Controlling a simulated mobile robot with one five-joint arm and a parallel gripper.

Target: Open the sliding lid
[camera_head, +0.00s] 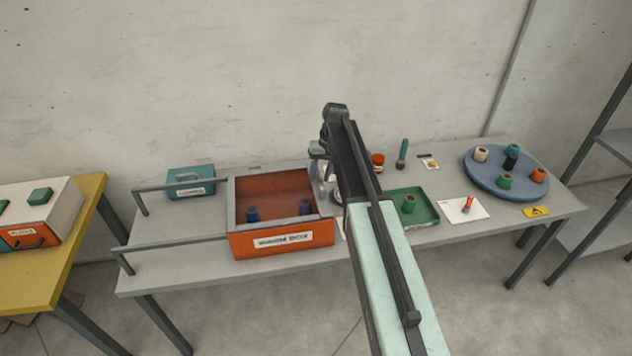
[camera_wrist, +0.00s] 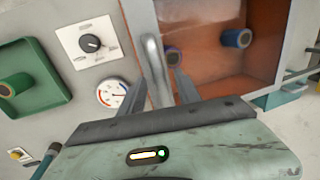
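The orange box (camera_head: 283,241) labelled "WARM BOX" stands on the grey table, with blue spools visible inside. No opaque lid covers its top; I cannot tell whether a clear one does. In the wrist view, the box's orange inside (camera_wrist: 205,30) is at upper right. In the head view, my gripper (camera_head: 318,158) is over the box's right edge, partly hidden by my arm.
Two grey rails (camera_head: 185,244) run left from the box. Right of my arm are a green tray (camera_head: 423,205) and a blue round turntable (camera_head: 506,177) with spools. A dial panel (camera_wrist: 88,43) lies beside the bar.

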